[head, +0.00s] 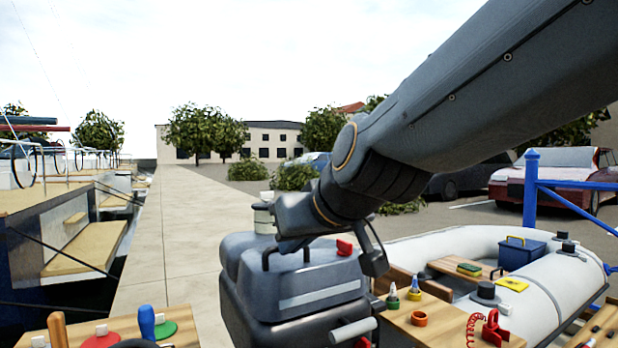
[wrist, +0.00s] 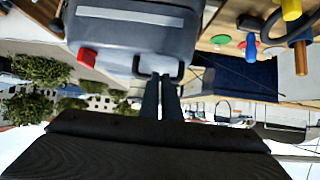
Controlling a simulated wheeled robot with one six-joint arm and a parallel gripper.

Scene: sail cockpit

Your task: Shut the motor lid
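The grey motor (head: 262,318) stands in front of me, with its dark lid (head: 300,275) on top. A dark seam runs below the lid, and I cannot tell how far it is open. A black handle (head: 268,256) rises from the lid, and a red catch (head: 345,247) sits by it. In the wrist view the lid (wrist: 130,35) is at the top, with the handle (wrist: 139,68) and red catch (wrist: 88,58) on its near edge.
A wooden bench (head: 440,322) with small bottles and a red coiled cord is at right, before a grey inflatable boat (head: 540,300). Another board (head: 180,325) with coloured-handled items is at lower left. A clear paved walkway (head: 180,220) runs behind.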

